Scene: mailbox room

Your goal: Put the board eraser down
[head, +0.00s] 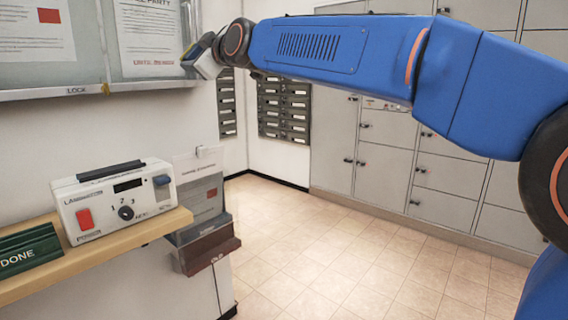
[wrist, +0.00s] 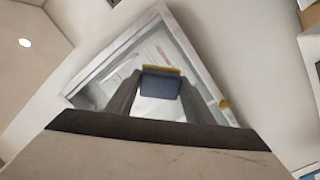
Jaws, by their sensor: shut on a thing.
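The board eraser (wrist: 160,85) is a dark blue-grey block with a yellow edge. In the wrist view it sits between the two fingertips of my gripper (wrist: 160,92), which is shut on it. In the head view my gripper (head: 200,60) is at the end of the blue arm, high up beside the right end of the glass notice case (head: 92,90). The eraser is small there and partly hidden by the gripper, with a thin yellow edge at its left. In the wrist view the framed case (wrist: 215,85) shows tilted behind the eraser.
A wooden shelf (head: 120,245) on the left holds a laminator (head: 118,200) and a green DONE tray (head: 28,250). Beyond the shelf's end is a holder with papers (head: 200,195). Dark mailboxes (head: 283,110) and grey lockers (head: 385,165) line the back. The tiled floor (head: 330,255) is clear.

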